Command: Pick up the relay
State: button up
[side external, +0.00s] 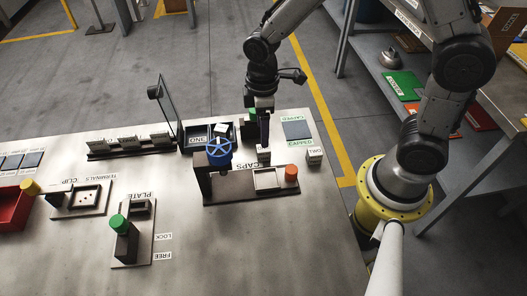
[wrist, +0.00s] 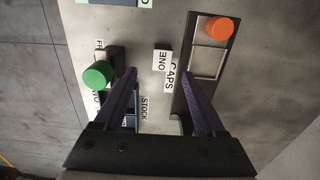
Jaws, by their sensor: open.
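The relay is most likely the small pale block (side external: 263,155) below my gripper in the side view; no label names it as a relay. My gripper (side external: 264,146) points down just above the block. In the wrist view its two dark fingers (wrist: 157,74) are apart with nothing between them. The block sits slightly beyond the fingertips, roughly centred across the gap. I cannot tell the exact height between fingertips and block.
The CAPS fixture (side external: 222,196) with a blue handwheel (side external: 219,150) and orange knob (side external: 291,172) stands close in front. A green knob (wrist: 97,75) is on the other side. A dark bin (side external: 197,133) lies left. A labelled block (side external: 314,157) stands right.

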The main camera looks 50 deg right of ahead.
aim_at(264, 153)
jog(key=shift+s+f, duration=0.2)
jog(key=shift+f, duration=3.5)
grip_shut()
